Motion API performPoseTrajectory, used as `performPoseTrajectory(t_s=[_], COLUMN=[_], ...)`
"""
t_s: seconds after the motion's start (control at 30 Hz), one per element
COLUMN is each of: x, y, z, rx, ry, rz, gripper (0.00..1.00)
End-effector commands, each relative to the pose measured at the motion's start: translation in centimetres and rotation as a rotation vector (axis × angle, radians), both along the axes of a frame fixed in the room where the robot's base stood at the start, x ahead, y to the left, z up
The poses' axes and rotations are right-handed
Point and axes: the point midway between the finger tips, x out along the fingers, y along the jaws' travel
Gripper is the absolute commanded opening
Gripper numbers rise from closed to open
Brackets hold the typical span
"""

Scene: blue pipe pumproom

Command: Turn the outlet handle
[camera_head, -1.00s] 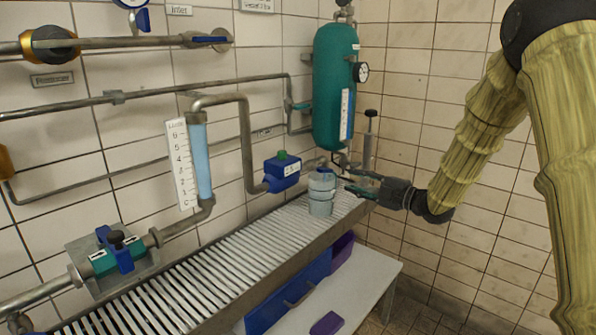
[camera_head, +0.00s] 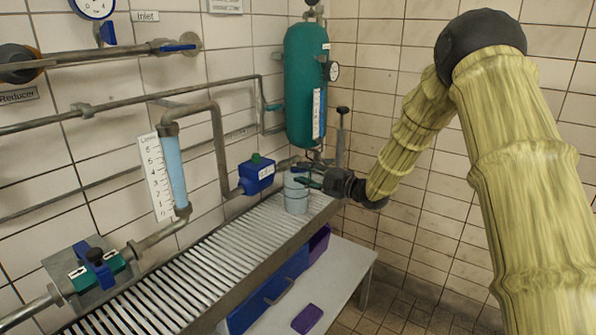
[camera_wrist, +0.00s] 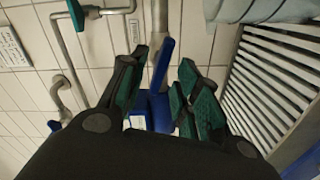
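In the wrist view, a blue upright lever (camera_wrist: 163,64) shows between my fingertips, with a blue body bearing a white label (camera_wrist: 138,121) below it. I cannot tell whether the lever is the outlet handle or whether a finger touches it. My gripper (camera_wrist: 164,70) has its two green-padded fingers apart, one on each side of the lever. In the head view, my gripper (camera_head: 302,179) is beside the glass jar (camera_head: 296,196), below the green tank (camera_head: 306,85). The outlet handle cannot be made out in the head view.
A slatted metal rack (camera_head: 190,265) runs along the tiled wall. A blue box on the pipe (camera_head: 257,175) is left of the jar. Blue and purple bins are under the rack.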

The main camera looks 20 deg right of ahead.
Motion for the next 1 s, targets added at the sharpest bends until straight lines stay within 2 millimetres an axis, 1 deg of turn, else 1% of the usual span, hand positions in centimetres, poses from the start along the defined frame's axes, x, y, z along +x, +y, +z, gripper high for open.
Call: performPoseTrajectory(t_s=[0.1, 0.23, 0.4, 0.63, 0.67, 0.8, 0.83, 1.0], x=[1.2, 2.1, 2.6, 2.6, 2.6, 2.6, 2.6, 2.6], y=[1.0, 1.6, 2.0, 2.0, 2.0, 2.0, 2.0, 2.0], z=[-0.1, 0.0, 0.0, 0.0, 0.0, 0.0, 0.0, 0.0], rx=[-0.001, -0.001, 0.0, 0.0, 0.0, 0.0, 0.0, 0.001], ry=[0.0, -0.001, 0.0, 0.0, 0.0, 0.0, 0.0, 0.001], rz=[0.001, 0.0, -0.001, 0.0, 0.0, 0.0, 0.0, 0.0], gripper=[0.32, 0.32, 0.32, 0.32, 0.3, 0.05, 0.0, 0.0])
